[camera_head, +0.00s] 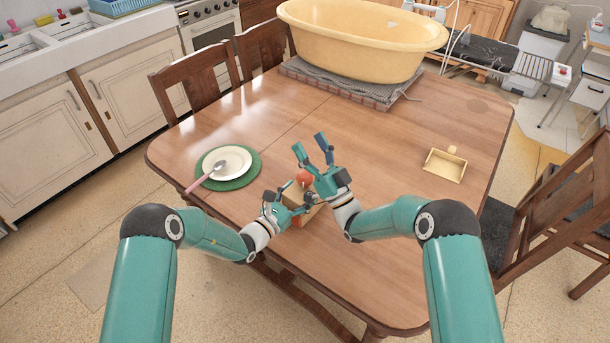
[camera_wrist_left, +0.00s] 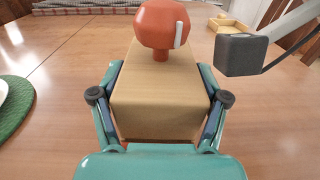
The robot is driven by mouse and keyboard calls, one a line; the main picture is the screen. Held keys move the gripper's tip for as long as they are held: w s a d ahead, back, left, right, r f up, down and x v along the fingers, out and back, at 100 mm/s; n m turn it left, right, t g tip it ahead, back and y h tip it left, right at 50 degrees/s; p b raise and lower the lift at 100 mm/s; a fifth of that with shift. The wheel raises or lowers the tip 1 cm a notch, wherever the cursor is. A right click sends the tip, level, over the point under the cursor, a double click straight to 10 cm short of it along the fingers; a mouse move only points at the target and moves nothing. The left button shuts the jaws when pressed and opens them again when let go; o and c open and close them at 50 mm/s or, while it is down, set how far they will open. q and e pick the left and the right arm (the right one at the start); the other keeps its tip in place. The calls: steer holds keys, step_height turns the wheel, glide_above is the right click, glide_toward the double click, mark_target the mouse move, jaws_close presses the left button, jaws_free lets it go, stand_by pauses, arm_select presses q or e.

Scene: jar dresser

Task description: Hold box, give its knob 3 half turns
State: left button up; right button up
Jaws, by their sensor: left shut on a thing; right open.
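The wooden box (camera_wrist_left: 160,92) stands on the table near its front edge, and it also shows partly hidden in the head view (camera_head: 293,196). Its red-orange faceted knob (camera_wrist_left: 162,24) sits on top, with a pale mark on its right side; the knob also shows in the head view (camera_head: 304,177). My left gripper (camera_head: 298,197) is shut on the box, one finger along each side. My right gripper (camera_head: 315,150) is open and empty, fingers pointing up and away, just beside the knob. In the left wrist view a dark part of my right gripper (camera_wrist_left: 240,52) shows right of the knob.
The wooden table (camera_head: 360,130) has free room in the middle. A green mat (camera_head: 252,174) with a white plate (camera_head: 225,160) and spoon (camera_head: 206,177) lies left. A small yellow tray (camera_head: 445,167) lies right. A large yellow tub (camera_head: 355,45) stands at the back, chairs around.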

steer(key=n+g+y, duration=0.3)
steer(key=y, duration=0.1)
steer(key=n+g+h, duration=0.2)
steer(key=n+g, duration=0.6)
steer(key=g, duration=0.6)
glide_toward(305, 173)
steer(key=a, duration=0.3)
steer(key=w+a, duration=0.1)
steer(key=a, duration=0.6)
steer(key=shift+w+f, duration=0.1)
steer(key=shift+w, duration=0.1)
steer(key=c, duration=1.2)
steer(key=shift+o, duration=0.2)
steer(key=shift+w+m+t+h, duration=0.15)
steer(key=shift+m+t+h, duration=0.15)
steer(key=shift+t, duration=0.6)
